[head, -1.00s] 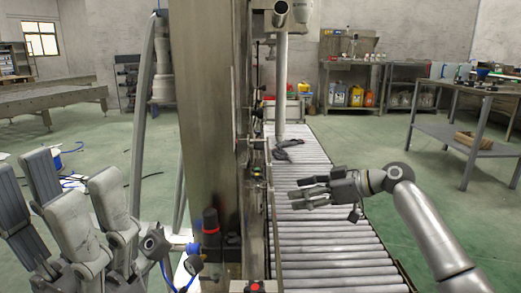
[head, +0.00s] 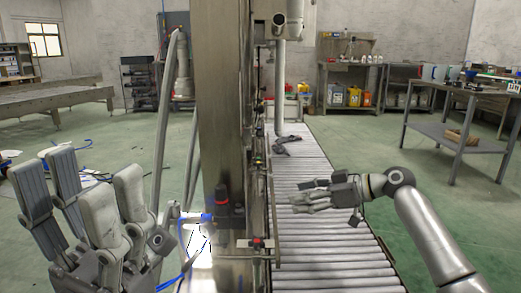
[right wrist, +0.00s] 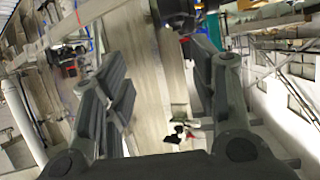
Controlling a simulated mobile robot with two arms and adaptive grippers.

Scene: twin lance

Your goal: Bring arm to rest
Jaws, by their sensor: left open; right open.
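My left gripper (head: 92,190) is large and close in the lower left of the head view. Its grey fingers point up and stand apart, with nothing held between them. My right gripper (head: 308,194) hangs over the roller conveyor (head: 325,245) in the head view, its fingers pointing left. In the right wrist view my right gripper (right wrist: 160,85) has its dark fingers spread apart, with nothing gripped between them.
A tall metal column (head: 220,110) stands between my grippers, with a red-topped black fitting (head: 222,200) and blue hoses beside it. A dark grey object (head: 287,143) lies on the far rollers. A grey table (head: 455,135) stands at right. Green floor is open between the table and conveyor.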

